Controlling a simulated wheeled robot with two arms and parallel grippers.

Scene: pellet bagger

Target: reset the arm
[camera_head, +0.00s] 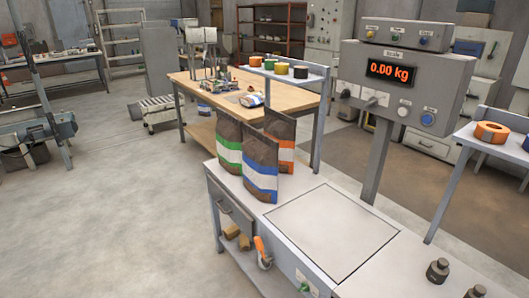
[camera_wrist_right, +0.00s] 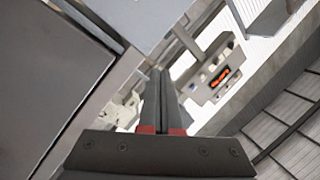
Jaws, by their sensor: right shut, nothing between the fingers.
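My right gripper (camera_wrist_right: 158,74) shows in the right wrist view, its two dark fingers side by side and shut with nothing between them. Red marks show at the finger bases. Behind the fingers are grey panels and the scale display (camera_wrist_right: 219,77), small and tilted. Neither gripper shows in the head view. My left gripper is not seen. In the head view the scale display (camera_head: 390,72) reads 0.00 kg above the weighing plate (camera_head: 332,230), which is bare.
Three pouches, green-banded (camera_head: 229,138), blue-banded (camera_head: 260,170) and orange-banded (camera_head: 284,135), stand on the grey bench (camera_head: 237,183) left of the plate. Dark weights (camera_head: 437,271) sit at its right. A wooden table (camera_head: 190,84) stands behind. The floor (camera_head: 110,215) at left is clear.

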